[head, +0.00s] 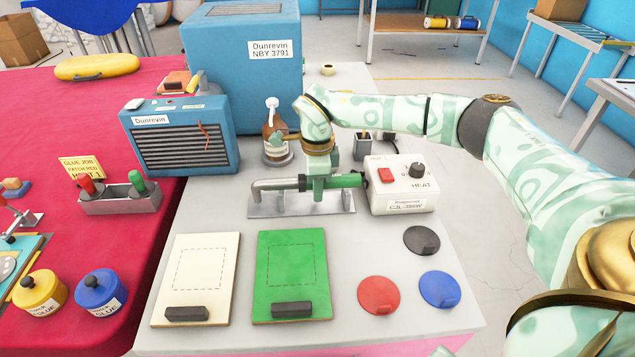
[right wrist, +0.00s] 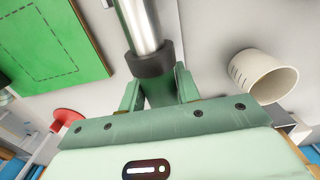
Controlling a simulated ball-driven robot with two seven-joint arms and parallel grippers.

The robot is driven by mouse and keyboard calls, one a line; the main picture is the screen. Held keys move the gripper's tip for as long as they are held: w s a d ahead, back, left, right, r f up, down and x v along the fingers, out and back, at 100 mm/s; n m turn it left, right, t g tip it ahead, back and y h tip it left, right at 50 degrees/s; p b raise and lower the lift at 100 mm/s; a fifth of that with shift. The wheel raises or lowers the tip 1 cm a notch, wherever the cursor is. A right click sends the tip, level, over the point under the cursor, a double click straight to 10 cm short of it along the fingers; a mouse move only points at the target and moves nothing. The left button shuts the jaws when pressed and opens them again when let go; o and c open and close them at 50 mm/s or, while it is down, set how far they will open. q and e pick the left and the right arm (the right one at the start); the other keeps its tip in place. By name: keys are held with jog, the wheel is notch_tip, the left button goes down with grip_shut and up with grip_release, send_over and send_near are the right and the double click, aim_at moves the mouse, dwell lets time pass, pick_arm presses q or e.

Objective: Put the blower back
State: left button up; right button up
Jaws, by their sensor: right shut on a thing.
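The blower (head: 345,182) has a green handle and a bent metal nozzle pointing left in the head view. My right gripper (head: 318,185) reaches down from above and is shut around the handle. In the right wrist view, the blower's dark collar and metal tube (right wrist: 150,62) show at the fingers (right wrist: 158,97). A grey metal stand (head: 262,207) with low uprights lies directly under the blower in the head view. I cannot tell whether the blower touches it. My left gripper is not in view.
The white heat control box (head: 403,200) stands right of the stand. A glue bottle (head: 274,140) and blue machine (head: 190,160) are behind. White (head: 205,265) and green (head: 305,250) boards lie in front, with red (head: 379,295), blue (head: 439,289) and black (head: 421,240) discs to the right.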

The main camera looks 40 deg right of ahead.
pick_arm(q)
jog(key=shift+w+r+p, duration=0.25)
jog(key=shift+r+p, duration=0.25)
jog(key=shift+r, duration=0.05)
pick_arm(e)
jog(key=shift+f, duration=0.15)
dwell(0.8)
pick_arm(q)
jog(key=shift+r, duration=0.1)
pick_arm(e)
jog(key=shift+f, duration=0.35)
dwell(0.6)
jog(key=o, duration=1.5)
jog(key=shift+o, duration=0.2)
jog(key=shift+r, duration=0.1)
pick_arm(q)
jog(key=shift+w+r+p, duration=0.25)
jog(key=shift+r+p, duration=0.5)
jog(key=shift+p, duration=0.05)
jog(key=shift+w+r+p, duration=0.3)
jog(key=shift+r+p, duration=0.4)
jog(key=shift+p, duration=0.1)
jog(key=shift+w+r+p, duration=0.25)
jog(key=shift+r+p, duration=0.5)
jog(key=shift+p, duration=0.05)
pick_arm(e)
jog(key=shift+r, duration=2.9)
